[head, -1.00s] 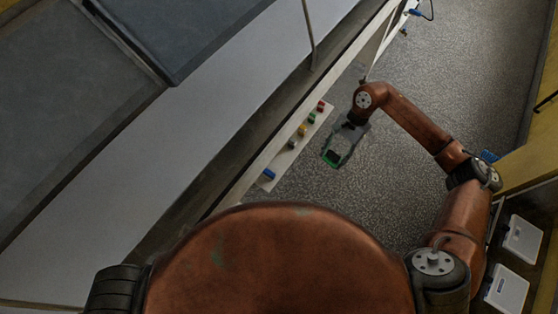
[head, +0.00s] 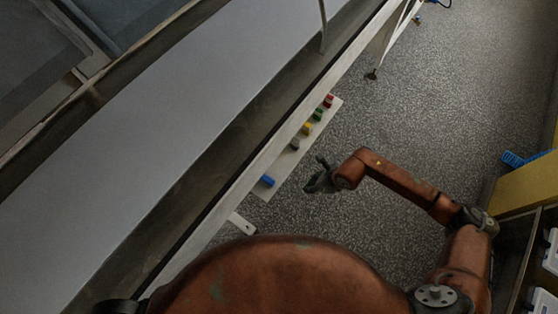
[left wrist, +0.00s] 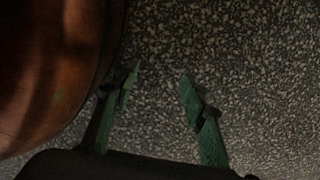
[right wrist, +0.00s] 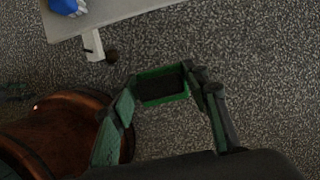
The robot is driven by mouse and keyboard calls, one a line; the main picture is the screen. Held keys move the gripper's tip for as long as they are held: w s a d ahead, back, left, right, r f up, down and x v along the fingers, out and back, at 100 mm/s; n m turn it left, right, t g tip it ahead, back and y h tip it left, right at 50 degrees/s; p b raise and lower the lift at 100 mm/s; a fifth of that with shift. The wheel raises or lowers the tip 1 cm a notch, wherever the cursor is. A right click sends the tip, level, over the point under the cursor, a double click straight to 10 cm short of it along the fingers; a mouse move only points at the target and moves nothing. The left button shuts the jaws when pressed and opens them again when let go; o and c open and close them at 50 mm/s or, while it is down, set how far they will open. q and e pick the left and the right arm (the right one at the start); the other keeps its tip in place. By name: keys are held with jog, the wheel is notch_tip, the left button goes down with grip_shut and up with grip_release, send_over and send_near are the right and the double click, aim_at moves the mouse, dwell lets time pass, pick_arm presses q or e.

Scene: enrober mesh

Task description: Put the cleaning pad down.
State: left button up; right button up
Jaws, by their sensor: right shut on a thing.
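The cleaning pad (right wrist: 162,86) shows in the right wrist view as a small dark slab with a green rim. My right gripper (right wrist: 163,90) is shut on it, a finger at each side, and holds it over the speckled floor. In the head view my right gripper (head: 318,181) is a dark shape to the right of the button panel, apart from it; I cannot make out the pad there. My left gripper (left wrist: 161,77) shows only in the left wrist view, with its green fingers apart and nothing between them, above the floor.
A long pale conveyor belt (head: 190,105) runs diagonally at left. A white panel (head: 284,160) with coloured buttons sticks out from its side. A blue button (right wrist: 66,6) also shows in the right wrist view. A blue grid-like item (head: 520,158) lies at right. Floor between is clear.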

jog(key=b, duration=0.3)
send_near(276, 162)
jog(key=f, duration=0.1)
jog(key=d+f, duration=0.1)
jog(key=f, duration=0.1)
jog(key=s+f, duration=0.1)
jog(key=f, duration=0.1)
jog(key=shift+d+f, duration=0.1)
jog(key=shift+d, duration=0.15)
jog(key=shift+w+a, duration=0.35)
jog(key=w+a+b, duration=0.1)
jog(key=w+a, duration=0.1)
jog(key=a, duration=0.1)
jog(key=shift+f+b, duration=0.25)
jog(key=shift+b, duration=0.15)
jog(key=shift+r, duration=0.15)
pick_arm(q)
jog(key=w+d+r, duration=0.2)
jog(key=w+r, duration=0.7)
jog(key=shift+r, duration=0.3)
pick_arm(e)
jog(key=o, duration=0.8)
jog(key=shift+c, duration=0.2)
pick_arm(q)
jog(key=shift+w+r, duration=0.1)
pick_arm(e)
jog(key=o, duration=0.5)
